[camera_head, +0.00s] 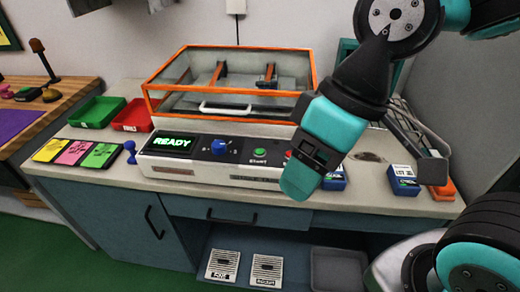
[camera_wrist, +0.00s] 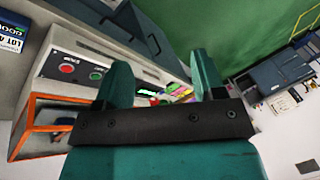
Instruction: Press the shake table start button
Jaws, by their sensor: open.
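The green start button (camera_head: 260,152), labelled START, sits on the front of the shake table's control panel (camera_head: 230,173). The green READY display (camera_head: 170,142) is lit at the panel's left, with a blue knob (camera_head: 219,147) between them. A red button (camera_head: 289,154) is right of the start button, partly hidden by my gripper (camera_head: 299,184). In the wrist view, my gripper (camera_wrist: 161,75) has its two teal fingers apart and empty. The green button (camera_wrist: 96,76) and red button (camera_wrist: 67,69) show left of the fingers there. No finger visibly touches the start button.
The orange-framed clear enclosure (camera_head: 230,81) stands behind the panel. Green (camera_head: 97,112) and red (camera_head: 133,116) trays and coloured cards (camera_head: 76,152) lie left. Blue boxes (camera_head: 403,180) stand right. Blue cabinets (camera_head: 126,216) are below the counter.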

